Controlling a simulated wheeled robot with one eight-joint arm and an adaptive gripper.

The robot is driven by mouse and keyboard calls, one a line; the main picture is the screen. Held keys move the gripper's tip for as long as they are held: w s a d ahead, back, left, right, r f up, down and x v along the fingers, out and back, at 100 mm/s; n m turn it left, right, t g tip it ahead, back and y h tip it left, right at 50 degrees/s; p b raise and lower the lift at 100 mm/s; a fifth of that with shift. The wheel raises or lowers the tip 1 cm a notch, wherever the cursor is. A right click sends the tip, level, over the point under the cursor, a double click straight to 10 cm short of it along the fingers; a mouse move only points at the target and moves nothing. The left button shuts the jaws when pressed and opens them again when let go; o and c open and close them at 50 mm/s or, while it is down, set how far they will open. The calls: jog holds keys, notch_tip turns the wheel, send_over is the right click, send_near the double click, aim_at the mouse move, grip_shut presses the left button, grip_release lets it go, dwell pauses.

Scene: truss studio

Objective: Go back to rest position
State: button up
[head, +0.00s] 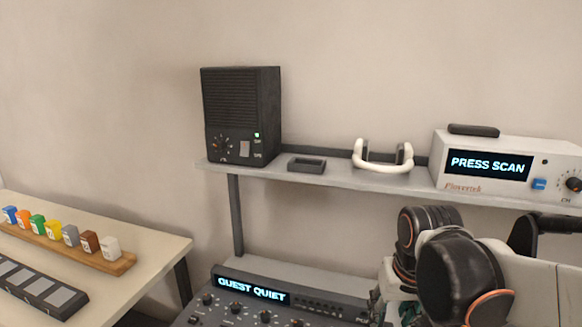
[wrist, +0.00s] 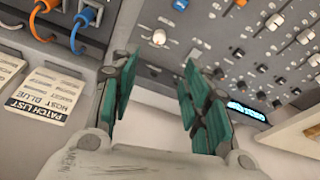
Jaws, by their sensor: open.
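My gripper (wrist: 156,98) shows in the wrist view with its two green-padded fingers apart and nothing between them. It hangs over a grey mixing console (wrist: 195,30) with knobs and faders. In the head view my arm is at the lower right, in front of the shelf and the console, and the gripper's fingers are mostly hidden behind it.
A shelf (head: 330,178) carries a black speaker (head: 242,115), a small dark tray (head: 306,165), a white headset (head: 383,160) and a white device reading PRESS SCAN (head: 480,185). A table with coloured blocks (head: 150,240) stands left. Patch cables (wrist: 82,30) and a patch list (wrist: 38,104) lie near my gripper.

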jog(key=s+r+t, duration=0.2)
jog(key=s+t, duration=0.2)
jog(key=s, duration=0.5)
jog(key=shift+r+n, duration=0.3)
jog(key=shift+n, duration=0.1)
dwell(0.9)
jog(key=w+f+n+g+p, duration=0.1)
jog(key=w+f+n+g, duration=0.25)
jog(key=w, duration=0.45)
jog(key=w+f+n+g+p, duration=0.1)
jog(key=w+f+n+g, duration=0.25)
jog(key=w, duration=0.35)
jog(key=shift+n, duration=0.3)
notch_tip(320, 180, down, 14)
jog(key=b, duration=0.5)
jog(key=shift+r, duration=0.25)
